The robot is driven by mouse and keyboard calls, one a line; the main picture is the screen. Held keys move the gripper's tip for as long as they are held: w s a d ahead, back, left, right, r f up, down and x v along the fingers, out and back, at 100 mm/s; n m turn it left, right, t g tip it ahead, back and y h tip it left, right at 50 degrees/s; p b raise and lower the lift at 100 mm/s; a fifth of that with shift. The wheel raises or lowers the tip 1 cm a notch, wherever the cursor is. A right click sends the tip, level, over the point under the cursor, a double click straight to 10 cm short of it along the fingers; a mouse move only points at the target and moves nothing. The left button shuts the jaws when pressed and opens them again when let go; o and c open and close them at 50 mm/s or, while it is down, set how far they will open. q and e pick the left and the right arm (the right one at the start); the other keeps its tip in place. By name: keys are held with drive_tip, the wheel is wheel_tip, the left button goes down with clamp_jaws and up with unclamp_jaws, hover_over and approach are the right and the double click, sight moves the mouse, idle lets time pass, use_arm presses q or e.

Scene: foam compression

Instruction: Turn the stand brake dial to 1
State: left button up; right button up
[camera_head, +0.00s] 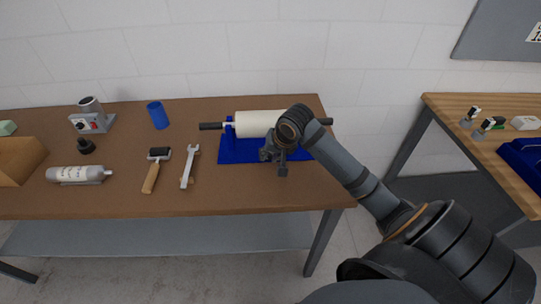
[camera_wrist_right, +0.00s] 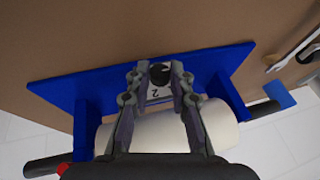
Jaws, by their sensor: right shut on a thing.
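The blue stand (camera_head: 236,153) holds a cream foam roll (camera_head: 255,122) with dark handles at both ends, at the back right of the brown table. My right gripper (camera_head: 276,158) is over the stand's front. In the right wrist view, my right gripper (camera_wrist_right: 163,73) is shut on the small black brake dial (camera_wrist_right: 159,71) between its fingertips. A pale plate (camera_wrist_right: 156,91) with the mark "2" shows just by the dial. The fingers hide part of the dial, and I cannot tell its setting. The stand base (camera_wrist_right: 95,90) and roll (camera_wrist_right: 224,124) show behind. My left gripper is not in view.
On the brown table (camera_head: 230,200) lie a wrench (camera_head: 188,167), a hand roller (camera_head: 155,168) and a grey canister (camera_head: 78,174). A blue cup (camera_head: 157,114) and a grey device (camera_head: 92,116) stand behind. A second table (camera_head: 470,140) is at right, across a gap.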

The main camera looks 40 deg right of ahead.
drive_tip(key=shift+r+p, duration=0.1)
drive_tip(key=shift+p, duration=0.35)
clamp_jaws()
drive_tip(key=y+p, duration=0.1)
drive_tip(key=p, duration=0.1)
drive_tip(key=t+y+p, duration=0.1)
drive_tip(key=p, duration=0.2)
drive_tip(key=m+t+y+p, duration=0.1)
drive_tip(key=p, duration=0.2)
drive_tip(key=shift+s+d, duration=0.3)
drive_tip(key=shift+d, duration=0.1)
drive_tip(key=shift+t+y, duration=0.3)
drive_tip(key=shift+y, duration=0.2)
drive_tip(key=shift+d+f+m+t+y+p, duration=0.1)
drive_tip(key=shift+f+m+t+y+p, duration=0.2)
drive_tip(key=shift+f, duration=0.1)
drive_tip(key=shift+s+d+f+m+t+y+b, duration=0.1)
drive_tip(key=shift+f+m+t+y+b, duration=0.1)
drive_tip(key=shift+t+y, duration=0.35)
drive_tip(key=shift+d+f+m+t+y+b, duration=0.1)
drive_tip(key=shift+f+m+t+y, duration=0.1)
drive_tip(key=shift+t+y, duration=0.3)
drive_tip(key=shift+s+f+m+t+y, duration=0.15)
drive_tip(key=shift+m+t+y, duration=0.15)
drive_tip(key=shift+t+y, duration=0.55)
